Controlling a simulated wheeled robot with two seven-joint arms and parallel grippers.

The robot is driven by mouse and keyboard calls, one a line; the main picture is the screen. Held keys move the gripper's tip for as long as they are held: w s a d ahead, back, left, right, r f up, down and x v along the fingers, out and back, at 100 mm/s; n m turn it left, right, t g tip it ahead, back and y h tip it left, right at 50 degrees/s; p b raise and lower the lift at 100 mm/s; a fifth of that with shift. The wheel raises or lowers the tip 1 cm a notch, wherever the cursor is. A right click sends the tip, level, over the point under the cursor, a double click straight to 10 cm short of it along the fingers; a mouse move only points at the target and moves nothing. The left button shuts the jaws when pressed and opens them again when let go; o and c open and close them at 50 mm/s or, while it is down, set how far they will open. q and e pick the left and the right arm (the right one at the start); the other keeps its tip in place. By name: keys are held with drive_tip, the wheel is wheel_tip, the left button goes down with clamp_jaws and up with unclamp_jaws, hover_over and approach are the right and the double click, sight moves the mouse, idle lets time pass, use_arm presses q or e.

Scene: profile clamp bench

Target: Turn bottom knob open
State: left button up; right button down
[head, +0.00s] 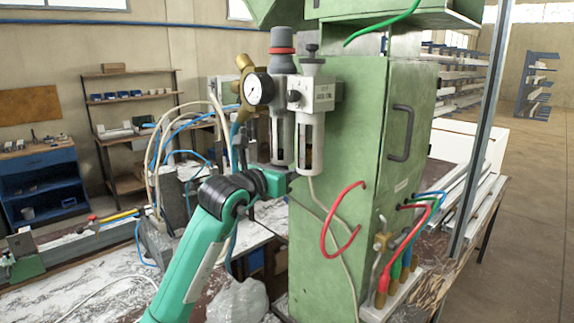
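An air filter and regulator unit is mounted on the left side of a green cabinet (350,130). It has a round pressure gauge (260,89), a red-ringed top knob (281,42), a black top knob (312,49) and two hanging bowls, the left bowl (282,140) and the right bowl (311,143). My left gripper (284,181) is at the lower end of the left bowl. Its fingers are small and partly hidden, so I cannot tell whether they are open or touching. No bottom knob is clearly visible; that spot is hidden by the gripper. My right gripper is out of view.
A brass fitting (238,80) and hoses lie left of the gauge. A red hose (328,222) loops from the cabinet below the bowls. A pale tube hangs from the right bowl. A brass valve (380,241) and a black handle (400,133) are on the cabinet's right face.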

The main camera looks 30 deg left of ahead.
use_arm(q)
drive_tip(key=shift+s, duration=0.1)
drive_tip(key=c, duration=1)
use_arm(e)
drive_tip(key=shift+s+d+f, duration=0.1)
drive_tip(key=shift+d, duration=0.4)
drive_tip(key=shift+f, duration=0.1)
